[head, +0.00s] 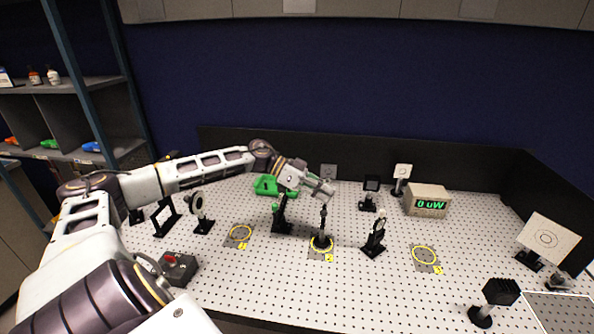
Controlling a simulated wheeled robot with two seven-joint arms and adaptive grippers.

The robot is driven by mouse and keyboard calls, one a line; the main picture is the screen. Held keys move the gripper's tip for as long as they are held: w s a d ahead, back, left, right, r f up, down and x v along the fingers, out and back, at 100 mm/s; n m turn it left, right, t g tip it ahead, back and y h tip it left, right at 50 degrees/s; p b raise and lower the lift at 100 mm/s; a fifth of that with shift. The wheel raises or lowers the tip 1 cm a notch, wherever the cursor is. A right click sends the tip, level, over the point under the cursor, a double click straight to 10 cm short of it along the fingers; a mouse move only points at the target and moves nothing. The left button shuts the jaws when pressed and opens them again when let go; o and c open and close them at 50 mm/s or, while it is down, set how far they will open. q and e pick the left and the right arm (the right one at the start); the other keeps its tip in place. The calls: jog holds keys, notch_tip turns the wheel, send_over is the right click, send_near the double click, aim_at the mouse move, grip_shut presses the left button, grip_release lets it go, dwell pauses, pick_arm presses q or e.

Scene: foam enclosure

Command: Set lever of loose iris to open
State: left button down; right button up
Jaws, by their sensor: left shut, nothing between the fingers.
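My left arm reaches in from the left across the breadboard. My left gripper (325,200) is shut, with nothing visible between its fingers, over a black post mount (321,241) on the middle yellow ring. This mount may be the loose iris; its top and any lever are too small or covered by the gripper to make out. Another black post mount (282,222) stands just left of it, its top partly behind my wrist. A mount with a small round head (376,236) stands to the right. My right gripper is not in view.
The perforated breadboard (300,290) is clear at the front middle. Empty yellow rings lie at left (240,233) and right (424,254). A meter (428,200) reads 0 uW. A box with a red button (178,267) sits front left. Dark foam walls (460,165) enclose the back and right.

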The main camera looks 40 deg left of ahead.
pick_arm(q)
jog(key=shift+r+p, duration=0.65)
jog(key=shift+r, duration=0.1)
jog(key=v, duration=0.9)
jog(key=shift+s, duration=0.55)
jog(key=shift+a+r, duration=0.1)
dwell(0.8)
